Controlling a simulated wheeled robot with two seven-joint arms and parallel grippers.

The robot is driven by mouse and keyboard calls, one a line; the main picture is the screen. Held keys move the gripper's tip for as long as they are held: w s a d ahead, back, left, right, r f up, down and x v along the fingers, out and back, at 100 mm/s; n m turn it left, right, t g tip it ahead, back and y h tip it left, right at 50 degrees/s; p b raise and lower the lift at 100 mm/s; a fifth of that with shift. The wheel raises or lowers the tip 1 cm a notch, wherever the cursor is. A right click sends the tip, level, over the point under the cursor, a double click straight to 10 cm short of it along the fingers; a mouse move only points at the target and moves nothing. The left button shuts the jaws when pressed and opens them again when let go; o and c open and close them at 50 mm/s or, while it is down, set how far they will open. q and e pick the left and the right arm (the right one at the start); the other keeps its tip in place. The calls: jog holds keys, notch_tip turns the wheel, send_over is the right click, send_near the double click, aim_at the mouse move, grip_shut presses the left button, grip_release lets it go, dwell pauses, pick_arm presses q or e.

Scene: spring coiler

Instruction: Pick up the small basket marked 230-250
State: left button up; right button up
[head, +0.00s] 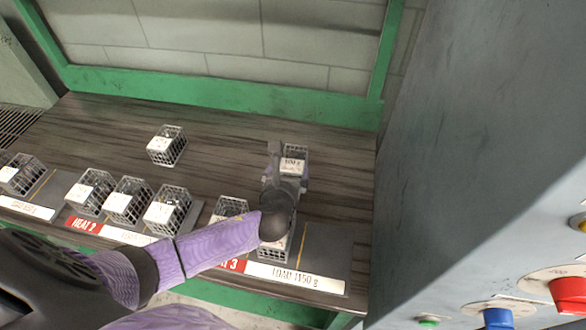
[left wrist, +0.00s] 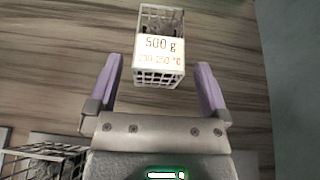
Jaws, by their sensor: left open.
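The small white wire basket (head: 294,153) stands on the wooden table near its right end, apart from the rows of baskets. In the left wrist view its white label on the basket (left wrist: 160,44) reads 500 g and 230-250 °C. My left gripper (head: 287,169) is open and empty at the near side of this basket. In the left wrist view the purple fingers of the gripper (left wrist: 157,75) flank the basket's near end, with a gap on both sides. I cannot tell how far above the table the fingertips are. My right gripper is not in view.
Another loose basket (head: 167,146) stands left of centre. Several baskets stand on grey mats along the front, by the HEAT 2 sign (head: 84,224) and the LOAD 1150 g sign (head: 295,277). A grey machine wall (head: 470,130) rises to the right. A green frame (head: 220,94) bounds the back.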

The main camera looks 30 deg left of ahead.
aim_at(293, 160)
pick_arm(q)
jog(key=b+x, duration=0.2)
jog(key=x, duration=0.3)
jog(key=shift+d+f, duration=0.1)
jog(key=shift+f, duration=0.05)
jog(key=shift+w, duration=0.2)
jog(key=shift+r, duration=0.2)
grip_shut()
